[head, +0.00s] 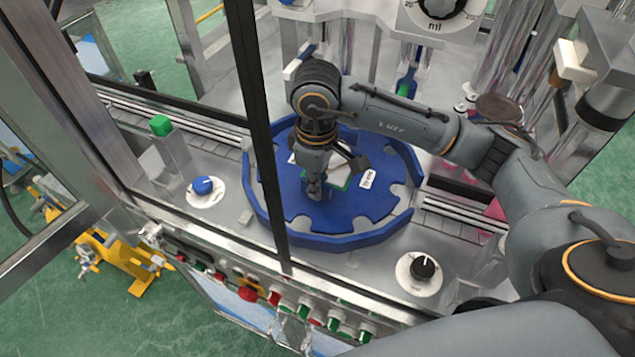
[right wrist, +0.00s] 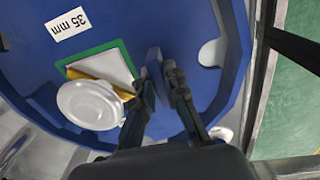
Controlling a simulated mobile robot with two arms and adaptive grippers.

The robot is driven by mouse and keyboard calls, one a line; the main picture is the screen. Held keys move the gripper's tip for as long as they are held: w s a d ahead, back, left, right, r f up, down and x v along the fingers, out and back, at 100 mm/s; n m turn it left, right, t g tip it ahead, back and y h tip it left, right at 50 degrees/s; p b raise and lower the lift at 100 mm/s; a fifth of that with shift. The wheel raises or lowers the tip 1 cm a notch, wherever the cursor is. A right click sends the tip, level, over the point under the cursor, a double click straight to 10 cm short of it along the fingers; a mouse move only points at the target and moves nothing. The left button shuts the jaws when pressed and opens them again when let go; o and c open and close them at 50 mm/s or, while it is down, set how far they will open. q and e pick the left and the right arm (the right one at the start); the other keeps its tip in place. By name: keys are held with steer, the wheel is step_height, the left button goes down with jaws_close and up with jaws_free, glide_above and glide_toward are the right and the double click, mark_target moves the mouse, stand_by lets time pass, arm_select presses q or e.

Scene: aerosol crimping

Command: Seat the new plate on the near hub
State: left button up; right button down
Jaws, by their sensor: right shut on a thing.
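The new plate (head: 345,208) is a blue notched disc with a white "35 mm" label, lying inside a blue walled guide ring (head: 352,243). It also fills much of the right wrist view (right wrist: 125,25). My right gripper (head: 315,192) comes down over the plate, left of the label. Its fingers (right wrist: 168,75) are shut on what looks like an upright blue grip on the plate. A green-edged square opening (right wrist: 110,46) shows near the plate's middle. The near hub is hidden beneath, and I cannot tell whether the plate rests fully down. My left gripper is not in view.
A dark upright frame post (head: 262,140) stands in front of the ring's left side. A blue button (head: 203,186), a green button (head: 160,126) and a black dial (head: 422,267) flank the ring. A white round part (right wrist: 90,105) overlaps the plate's opening in the wrist view.

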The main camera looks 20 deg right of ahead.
steer(key=c, duration=1.3)
jaws_free()
step_height(320, 180, up, 12)
steer(key=shift+s+a, duration=0.1)
steer(key=shift+a+f, duration=0.1)
steer(key=shift+a, duration=0.05)
